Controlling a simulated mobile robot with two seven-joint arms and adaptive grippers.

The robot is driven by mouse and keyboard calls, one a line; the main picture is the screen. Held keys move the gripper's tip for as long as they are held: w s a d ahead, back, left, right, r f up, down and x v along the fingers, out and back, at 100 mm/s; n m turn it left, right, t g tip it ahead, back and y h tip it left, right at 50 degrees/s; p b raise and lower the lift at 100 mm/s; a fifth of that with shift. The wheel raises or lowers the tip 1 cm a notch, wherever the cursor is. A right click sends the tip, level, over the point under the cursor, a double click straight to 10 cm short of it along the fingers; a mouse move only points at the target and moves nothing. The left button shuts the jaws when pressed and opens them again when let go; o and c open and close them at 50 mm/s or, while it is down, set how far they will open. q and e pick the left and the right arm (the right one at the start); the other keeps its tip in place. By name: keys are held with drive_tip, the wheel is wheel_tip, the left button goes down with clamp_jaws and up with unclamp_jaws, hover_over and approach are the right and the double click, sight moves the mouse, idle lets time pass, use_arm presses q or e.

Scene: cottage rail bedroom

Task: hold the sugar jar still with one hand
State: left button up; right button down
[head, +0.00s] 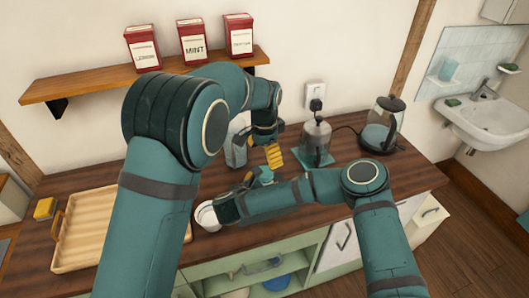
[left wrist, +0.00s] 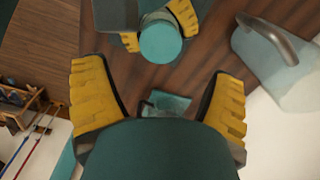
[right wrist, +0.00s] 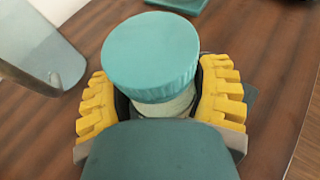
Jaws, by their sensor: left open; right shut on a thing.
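The sugar jar shows in the right wrist view as a pale jar (right wrist: 168,106) under a wide teal lid (right wrist: 152,52). My right gripper (right wrist: 160,100) is shut around the jar's body below the lid, one yellow finger on each side. The jar appears upright on the counter. The teal lid also shows in the left wrist view (left wrist: 160,42) and, small and partly covered, in the head view (head: 266,175). My left gripper (left wrist: 158,100) is open and empty, above and beside the jar, with its yellow fingers apart; it also shows in the head view (head: 274,156).
A press pot (head: 316,136) on a teal mat and a kettle (head: 382,125) stand to the right. A wooden tray (head: 88,232) lies left. A shelf (head: 150,78) with red tins overhangs the back.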

sight(265, 172)
use_arm(q)
drive_tip(key=m, duration=0.2)
drive_tip(key=shift+r+m, duration=0.3)
drive_tip(key=shift+f, duration=4)
drive_tip(key=c, duration=1.3)
